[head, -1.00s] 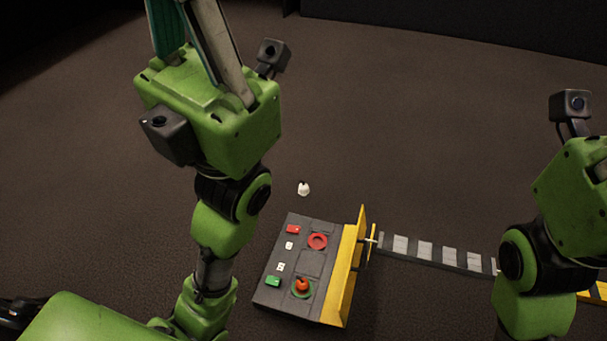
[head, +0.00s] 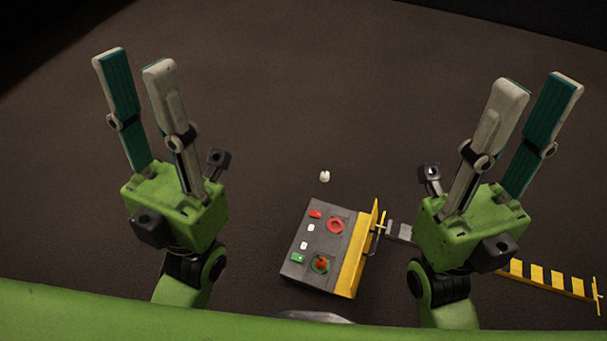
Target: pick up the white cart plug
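A small white piece (head: 324,176), which looks like the white cart plug, lies on the dark floor just beyond the grey panel (head: 300,270). My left gripper (head: 134,66) is open and empty, its two fingers pointing up and away, well to the left of the white piece. My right gripper (head: 533,92) is also open and empty, to the right of the white piece. Neither gripper touches anything.
Floor beyond is clear.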

